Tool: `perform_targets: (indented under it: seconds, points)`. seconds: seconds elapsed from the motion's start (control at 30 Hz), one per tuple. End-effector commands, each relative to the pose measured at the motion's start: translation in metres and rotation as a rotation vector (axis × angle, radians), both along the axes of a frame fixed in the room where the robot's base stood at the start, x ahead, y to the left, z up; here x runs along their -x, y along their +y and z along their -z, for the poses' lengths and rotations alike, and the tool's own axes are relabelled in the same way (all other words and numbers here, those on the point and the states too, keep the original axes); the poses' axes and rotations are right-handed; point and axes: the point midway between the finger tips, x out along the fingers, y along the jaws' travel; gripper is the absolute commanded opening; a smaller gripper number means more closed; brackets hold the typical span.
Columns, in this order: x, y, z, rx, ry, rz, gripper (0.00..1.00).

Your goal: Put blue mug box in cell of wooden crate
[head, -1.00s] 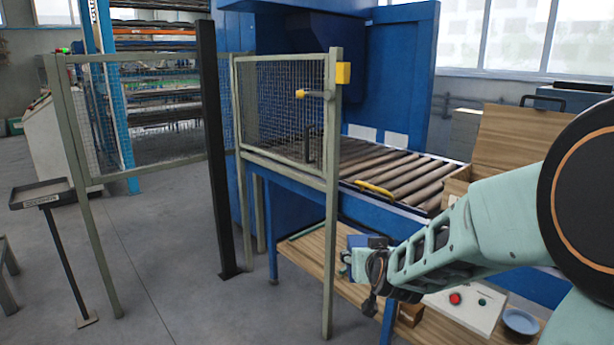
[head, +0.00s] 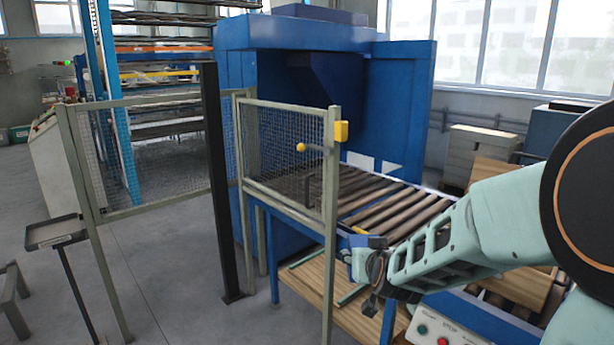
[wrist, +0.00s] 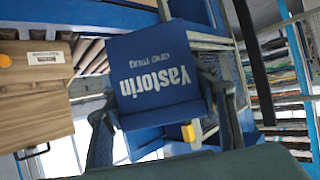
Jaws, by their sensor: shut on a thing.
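The blue mug box (wrist: 155,75) fills the middle of the wrist view, its white lettering "Yastorin" upside down. My gripper (wrist: 160,98) is shut on it, with a dark finger at each side. In the head view the box (head: 372,241) is small at the end of my outstretched arm, and my gripper (head: 374,276) is beside the roller table's front edge. A wooden crate (head: 520,277) seems to be at the right, largely hidden by my arm. I cannot make out its cells. In the wrist view wooden boards with a white label (wrist: 35,105) show at left.
A roller conveyor (head: 400,208) leads into a blue machine (head: 290,50). A mesh guard (head: 290,150) with a post (head: 331,220) stands left of my gripper. A control panel (head: 445,330) with buttons is low in front. Floor at left is open around a small stand (head: 55,232).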

Motion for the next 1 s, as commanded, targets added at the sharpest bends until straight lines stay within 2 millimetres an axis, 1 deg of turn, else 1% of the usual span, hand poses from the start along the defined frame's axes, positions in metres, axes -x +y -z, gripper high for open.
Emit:
perform_targets:
  seconds: [0.03, 0.3, 0.5, 0.6, 0.7, 1.0]
  points:
    - [-0.001, 0.000, -0.023, 0.000, -0.003, 0.001, 0.19]
    - [-0.001, 0.000, -0.076, 0.000, -0.003, 0.000, 0.19]
    - [-0.001, 0.000, -0.108, 0.000, -0.003, 0.000, 0.19]
    - [-0.001, 0.000, -0.118, 0.000, -0.002, 0.000, 0.19]
    - [-0.001, 0.000, -0.124, 0.000, -0.002, 0.000, 0.19]
    - [-0.001, -0.001, -0.125, 0.000, -0.003, 0.001, 0.19]
